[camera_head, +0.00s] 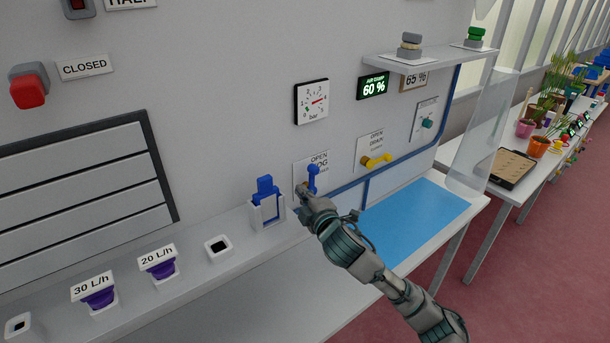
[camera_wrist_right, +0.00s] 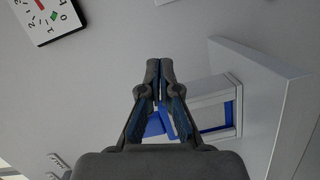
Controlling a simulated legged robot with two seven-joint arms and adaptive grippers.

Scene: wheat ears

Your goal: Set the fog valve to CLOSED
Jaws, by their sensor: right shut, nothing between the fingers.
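The fog valve has a blue handle (camera_head: 312,178) on a white plate whose label reads OPEN and FOG, partly hidden. The handle stands roughly upright, its top just under the label. My right gripper (camera_head: 303,190) is in front of the plate's lower left, beside the handle; whether they touch is unclear. In the right wrist view the right gripper (camera_wrist_right: 160,66) is shut with its fingertips together and nothing between them. Blue parts show behind and between its fingers there; which blue thing each belongs to is unclear. My left gripper is out of view.
A blue object stands in a white holder (camera_head: 267,212) just left of the gripper. The yellow drain valve (camera_head: 376,161) and a pressure gauge (camera_head: 312,102) are on the wall. A blue pipe (camera_head: 400,157) runs below. A blue mat (camera_head: 420,215) lies clear at right.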

